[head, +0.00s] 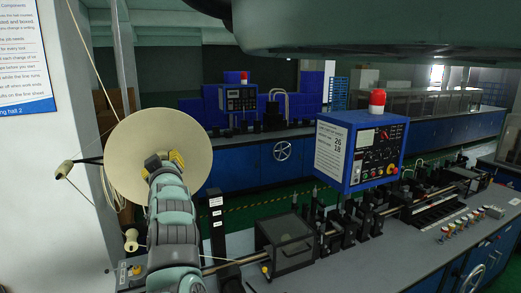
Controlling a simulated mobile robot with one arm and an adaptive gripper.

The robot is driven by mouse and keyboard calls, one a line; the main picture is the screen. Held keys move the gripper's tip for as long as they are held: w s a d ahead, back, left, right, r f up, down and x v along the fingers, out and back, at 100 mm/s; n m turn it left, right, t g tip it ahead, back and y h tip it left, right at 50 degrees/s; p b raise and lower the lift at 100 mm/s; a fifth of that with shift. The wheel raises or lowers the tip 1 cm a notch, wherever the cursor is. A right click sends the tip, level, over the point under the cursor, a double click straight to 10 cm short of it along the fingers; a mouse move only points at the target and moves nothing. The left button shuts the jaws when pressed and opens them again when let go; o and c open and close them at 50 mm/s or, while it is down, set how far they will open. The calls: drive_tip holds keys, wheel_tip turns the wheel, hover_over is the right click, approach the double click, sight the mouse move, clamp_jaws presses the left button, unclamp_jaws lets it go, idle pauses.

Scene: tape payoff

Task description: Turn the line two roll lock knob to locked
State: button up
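A large cream tape roll (133,134) stands upright on the payoff at the left. My arm reaches up across the lower right part of its face. My gripper (160,162) is at the arm's far end, in front of the roll's middle. Yellow parts show on both sides of it; I cannot tell whether they belong to the gripper or the roll hub. The fingers point away from the camera, so I cannot see how far apart they are. The roll lock knob is not clearly visible; my gripper and wrist cover the hub area.
Small guide rollers (64,169) stand out left of the roll. A black post with white labels (216,228) stands right of my arm. A blue control box (361,150) with a red beacon stands over the grey line bench (372,268). A white pillar is at the left.

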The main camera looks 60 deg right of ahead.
clamp_jaws()
drive_tip(key=shift+m+b, duration=0.3)
idle(0.4)
drive_tip(key=m+b, duration=0.1)
drive_tip(key=m, duration=0.1)
drive_tip(key=m+b, duration=0.2)
drive_tip(key=shift+s+d+f+m, duration=0.1)
drive_tip(key=shift+s+f+m, duration=0.1)
drive_tip(key=shift+m, duration=0.2)
drive_tip(key=m+b, duration=0.2)
drive_tip(key=m, duration=0.1)
drive_tip(key=shift+r+m, duration=0.15)
drive_tip(key=shift+m, duration=0.15)
drive_tip(key=m+b, duration=0.2)
drive_tip(key=m, duration=0.2)
drive_tip(key=shift+m, duration=0.3)
drive_tip(key=m, duration=0.4)
drive_tip(key=shift+d+m, duration=0.1)
drive_tip(key=shift+m, duration=0.3)
